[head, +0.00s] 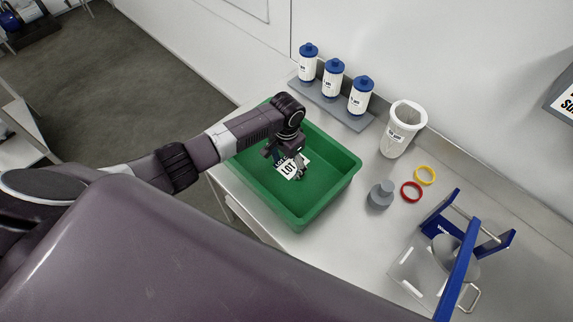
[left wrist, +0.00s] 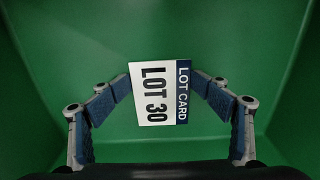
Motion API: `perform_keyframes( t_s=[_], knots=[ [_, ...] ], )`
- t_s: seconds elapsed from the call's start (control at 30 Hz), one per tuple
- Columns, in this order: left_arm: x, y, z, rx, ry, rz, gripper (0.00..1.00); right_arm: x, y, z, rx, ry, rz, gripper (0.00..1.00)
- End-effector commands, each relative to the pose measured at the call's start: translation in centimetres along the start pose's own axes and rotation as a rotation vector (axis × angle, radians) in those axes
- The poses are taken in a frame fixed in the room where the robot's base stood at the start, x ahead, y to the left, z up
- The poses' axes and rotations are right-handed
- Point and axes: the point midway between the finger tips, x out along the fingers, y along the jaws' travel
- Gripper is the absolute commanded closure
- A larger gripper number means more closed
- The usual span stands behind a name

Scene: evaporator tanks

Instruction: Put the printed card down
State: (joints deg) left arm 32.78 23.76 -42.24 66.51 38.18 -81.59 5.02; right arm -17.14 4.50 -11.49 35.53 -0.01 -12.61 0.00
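The printed card (left wrist: 154,94) is white with a dark blue band and reads "LOT 30" and "LOT CARD". In the left wrist view it sits between the two fingertips of my left gripper (left wrist: 160,82), which meet its opposite edges. In the head view my left gripper (head: 289,166) points down inside the green tray (head: 323,200), with the card (head: 289,170) at its fingertips. The gap between card and tray floor is hard to judge. My right gripper is not in view.
Three white bottles with blue caps (head: 333,80) stand on a grey base behind the tray. To the right are a white tub (head: 402,130), a grey weight-like piece (head: 380,195), a yellow ring (head: 425,175), a red ring (head: 411,191) and a blue-framed stand (head: 462,262).

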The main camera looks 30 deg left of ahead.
Motion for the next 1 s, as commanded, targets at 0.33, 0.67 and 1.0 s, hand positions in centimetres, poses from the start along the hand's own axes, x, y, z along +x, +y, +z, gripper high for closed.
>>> perform_keyframes(
  t_s=[0.33,0.67,1.0],
  knots=[
    [-1.5,0.0,0.0,0.0,-0.001,0.0,0.29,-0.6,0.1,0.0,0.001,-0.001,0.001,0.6],
    [-8.1,-0.1,-0.2,0.001,0.005,0.0,0.29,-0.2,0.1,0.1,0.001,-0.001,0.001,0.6],
    [-12.9,-0.1,-0.1,-0.001,0.001,0.001,0.29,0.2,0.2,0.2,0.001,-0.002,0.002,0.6]
  ],
)
